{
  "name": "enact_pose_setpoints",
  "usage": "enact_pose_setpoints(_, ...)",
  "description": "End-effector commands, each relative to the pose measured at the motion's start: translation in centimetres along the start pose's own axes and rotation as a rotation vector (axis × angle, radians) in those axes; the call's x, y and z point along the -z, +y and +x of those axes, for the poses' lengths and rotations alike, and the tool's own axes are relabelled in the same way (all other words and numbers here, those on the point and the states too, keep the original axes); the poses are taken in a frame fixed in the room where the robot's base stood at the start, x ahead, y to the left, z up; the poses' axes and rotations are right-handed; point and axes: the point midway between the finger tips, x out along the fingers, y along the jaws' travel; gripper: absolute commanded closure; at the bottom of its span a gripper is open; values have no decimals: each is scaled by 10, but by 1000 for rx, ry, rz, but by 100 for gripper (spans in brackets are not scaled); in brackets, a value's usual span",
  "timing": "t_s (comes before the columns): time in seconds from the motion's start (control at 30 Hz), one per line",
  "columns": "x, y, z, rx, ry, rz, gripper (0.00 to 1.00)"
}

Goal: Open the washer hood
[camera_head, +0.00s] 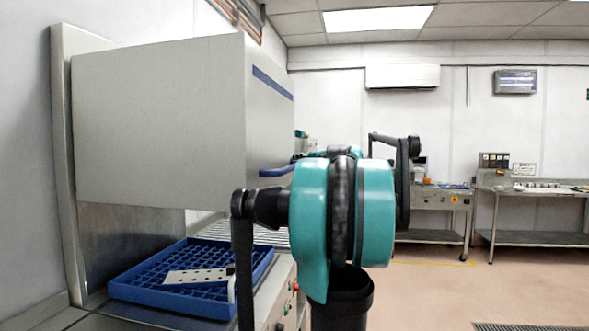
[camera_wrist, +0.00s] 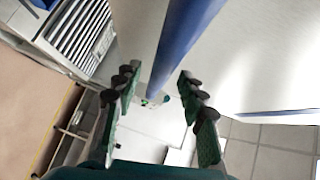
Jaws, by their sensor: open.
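The washer hood (camera_head: 160,120) is a large grey box at the left of the head view. Its lower edge stands above the washer bed with a gap below it. A blue bar handle (camera_head: 277,171) sticks out low on its front. In the wrist view the blue handle (camera_wrist: 178,50) runs down from the top between my open fingers. My gripper (camera_wrist: 158,75) has one finger on either side of it; I cannot tell whether either touches. In the head view my arm hides the gripper and part of the handle.
A blue rack (camera_head: 125,290) with a perforated light plate (camera_head: 197,276) lies below the hood. A slatted conveyor (camera_head: 258,235) lies behind it. Steel benches (camera_head: 535,236) stand along the back right.

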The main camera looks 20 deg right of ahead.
Motion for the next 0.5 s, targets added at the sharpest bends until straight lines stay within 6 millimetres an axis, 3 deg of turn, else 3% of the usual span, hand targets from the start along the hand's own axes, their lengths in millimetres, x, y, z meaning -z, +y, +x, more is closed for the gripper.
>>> enact_pose_setpoints(0.3,1,0,-65,-1,3,0,59)
enact_pose_setpoints(0.5,1,0,-87,0,2,0,59)
